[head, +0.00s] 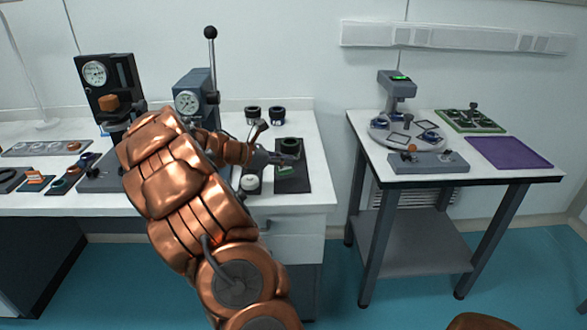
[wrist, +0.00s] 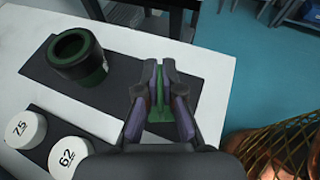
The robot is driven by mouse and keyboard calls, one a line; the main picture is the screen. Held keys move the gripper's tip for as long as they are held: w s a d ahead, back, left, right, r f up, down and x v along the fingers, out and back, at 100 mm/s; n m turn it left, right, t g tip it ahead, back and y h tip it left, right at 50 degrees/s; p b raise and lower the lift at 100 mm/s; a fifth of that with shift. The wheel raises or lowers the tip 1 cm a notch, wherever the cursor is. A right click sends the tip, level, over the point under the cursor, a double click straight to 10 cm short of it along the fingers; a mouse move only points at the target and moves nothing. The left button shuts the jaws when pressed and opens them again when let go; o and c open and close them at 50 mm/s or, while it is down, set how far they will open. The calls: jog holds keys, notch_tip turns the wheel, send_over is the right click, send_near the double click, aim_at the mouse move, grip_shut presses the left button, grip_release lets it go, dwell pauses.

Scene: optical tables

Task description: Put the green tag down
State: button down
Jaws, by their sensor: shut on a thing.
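The green tag (wrist: 159,105) stands on edge between the fingers of my gripper (wrist: 154,100) in the wrist view. My gripper is shut on it, over the right part of a dark mat (wrist: 120,87). In the head view the green tag (head: 286,170) shows just below my gripper (head: 284,160), over the dark mat (head: 293,184) near the right end of the white bench. I cannot tell whether the tag touches the mat.
A dark ring-shaped holder with a green band (wrist: 77,57) stands on the mat, left of my gripper. White round pieces marked 75 (wrist: 22,129) and 62 (wrist: 70,157) sit on another dark mat nearby. The bench edge (wrist: 218,100) lies close on the right. A separate table (head: 400,170) stands further right.

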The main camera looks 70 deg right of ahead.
aim_at(292, 169)
jog(key=shift+s+d+f, duration=0.1)
jog(key=shift+s+d, duration=0.7)
jog(key=shift+d, duration=0.05)
jog(key=shift+f, duration=1.8)
jog(key=c, duration=1.3)
grip_release()
jog(key=shift+f, duration=0.1)
jog(key=shift+r, duration=0.2)
jog(key=v, duration=1.1)
jog(key=shift+w+a+f, duration=0.1)
jog(key=shift+w, duration=0.05)
jog(key=shift+w+a+r, duration=0.2)
jog(key=shift+a, duration=0.05)
